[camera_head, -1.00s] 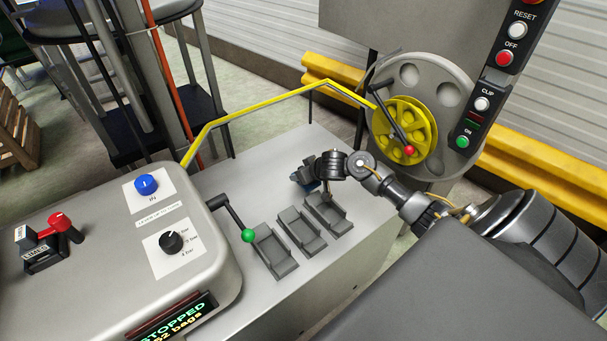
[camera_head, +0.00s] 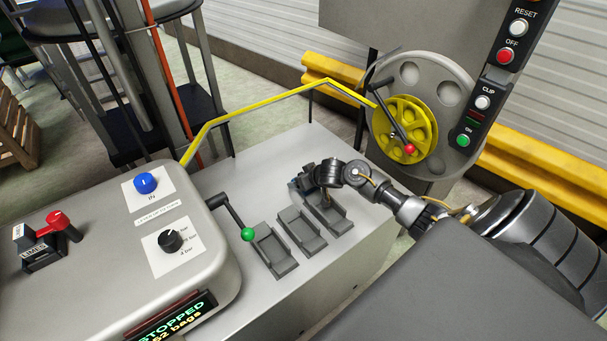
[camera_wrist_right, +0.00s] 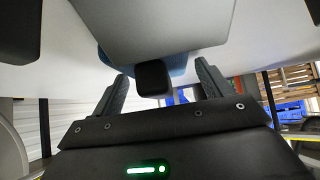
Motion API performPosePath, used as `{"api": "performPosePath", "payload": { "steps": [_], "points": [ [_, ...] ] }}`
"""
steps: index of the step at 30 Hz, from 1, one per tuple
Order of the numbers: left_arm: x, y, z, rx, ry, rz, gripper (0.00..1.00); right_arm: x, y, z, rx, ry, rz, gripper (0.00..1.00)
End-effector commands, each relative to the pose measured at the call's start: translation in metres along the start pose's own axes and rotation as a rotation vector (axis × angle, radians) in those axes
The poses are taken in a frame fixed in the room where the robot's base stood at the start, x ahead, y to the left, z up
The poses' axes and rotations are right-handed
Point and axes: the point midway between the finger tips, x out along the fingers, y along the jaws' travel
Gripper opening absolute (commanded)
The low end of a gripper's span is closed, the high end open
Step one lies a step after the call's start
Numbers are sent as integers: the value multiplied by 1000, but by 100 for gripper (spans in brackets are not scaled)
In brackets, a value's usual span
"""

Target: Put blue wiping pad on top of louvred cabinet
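My right gripper (camera_head: 308,188) is low over the grey machine top, beyond the small grey trays. Its two fingers stand apart in the right wrist view (camera_wrist_right: 163,85). Blue material, likely the wiping pad (camera_wrist_right: 190,66), shows at the fingertips there, partly behind a grey slab and a small black block. I see no clear grip on it. In the head view the gripper hides most of that spot. No louvred surface can be made out, so I cannot tell which body is the cabinet. My left gripper is out of view.
Several small grey trays (camera_head: 275,252) sit beside a green-knobbed lever (camera_head: 247,234). A rounded control box (camera_head: 110,250) stands left. A yellow bent rod (camera_head: 260,106) crosses above, towards a yellow reel (camera_head: 404,128). A button panel (camera_head: 490,90) is at upper right.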

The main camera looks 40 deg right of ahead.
Motion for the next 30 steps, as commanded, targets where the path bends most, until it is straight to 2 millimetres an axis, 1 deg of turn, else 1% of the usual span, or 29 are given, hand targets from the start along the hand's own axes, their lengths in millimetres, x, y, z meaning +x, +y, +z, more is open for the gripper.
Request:
{"api": "performPosePath", "payload": {
  "steps": [8,11,14,24,27,30],
  "points": [
    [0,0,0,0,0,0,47,0,0,-1,-1,0,0,80],
    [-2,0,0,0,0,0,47,-5,0,-4,-2,1,0,80],
    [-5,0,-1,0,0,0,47,-18,0,-3,-2,1,-1,80],
    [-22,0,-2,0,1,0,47,-90,0,-4,-4,0,-1,80],
    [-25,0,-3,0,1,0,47,-105,0,-3,-4,0,0,80],
    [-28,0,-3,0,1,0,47,-116,0,-3,-3,0,1,80]
  ]
}}
